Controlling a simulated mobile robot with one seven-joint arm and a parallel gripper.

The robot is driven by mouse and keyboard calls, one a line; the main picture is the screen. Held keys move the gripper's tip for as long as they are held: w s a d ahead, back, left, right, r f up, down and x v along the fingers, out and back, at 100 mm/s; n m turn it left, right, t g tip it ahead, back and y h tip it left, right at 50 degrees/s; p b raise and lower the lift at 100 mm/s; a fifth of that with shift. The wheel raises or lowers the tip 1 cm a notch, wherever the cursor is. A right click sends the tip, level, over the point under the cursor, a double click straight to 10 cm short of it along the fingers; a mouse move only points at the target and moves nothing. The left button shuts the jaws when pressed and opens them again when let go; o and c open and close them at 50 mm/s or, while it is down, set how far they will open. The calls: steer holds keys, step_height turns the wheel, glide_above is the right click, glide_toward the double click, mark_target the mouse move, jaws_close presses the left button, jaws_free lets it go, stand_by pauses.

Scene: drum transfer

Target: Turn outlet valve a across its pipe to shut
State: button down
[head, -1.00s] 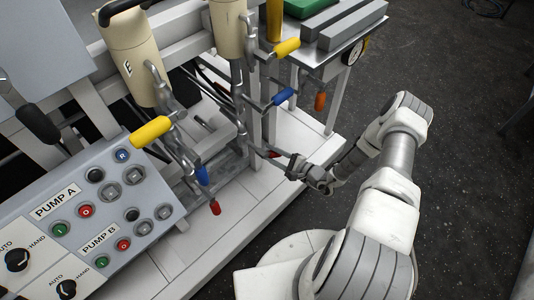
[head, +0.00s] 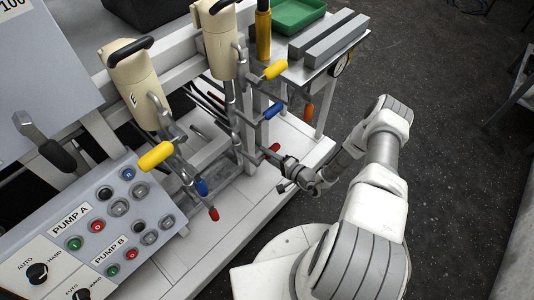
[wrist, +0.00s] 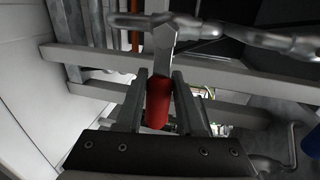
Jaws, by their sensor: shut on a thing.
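A red valve handle (wrist: 158,103) sits between the two fingers of my gripper (wrist: 158,110) in the wrist view. My gripper is shut on it. Its grey lever runs up to a valve body on a metal pipe (wrist: 260,38); in this view the lever lies roughly across the pipe. In the head view the same red handle (head: 274,148) shows just beyond my gripper (head: 281,157), low on the right pipe stand. A second red handle (head: 214,214) hangs free at the left stand. No label tells which valve is outlet a.
Blue handles (head: 272,112) (head: 201,187), yellow handles (head: 275,70) (head: 156,155) and an orange handle (head: 308,111) stick out nearby. The pump panel (head: 110,225) is at the left. A steel side table (head: 325,58) stands behind. The dark floor at right is open.

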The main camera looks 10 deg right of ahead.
steer(key=shift+r, duration=0.15)
stand_by(0.3)
steer(key=c, duration=0.5)
jaws_free()
steer(key=p+v, duration=0.2)
steer(key=v, duration=1.5)
steer(key=shift+s+d, duration=0.15)
steer(key=shift+s, duration=0.05)
steer(key=shift+w, duration=0.1)
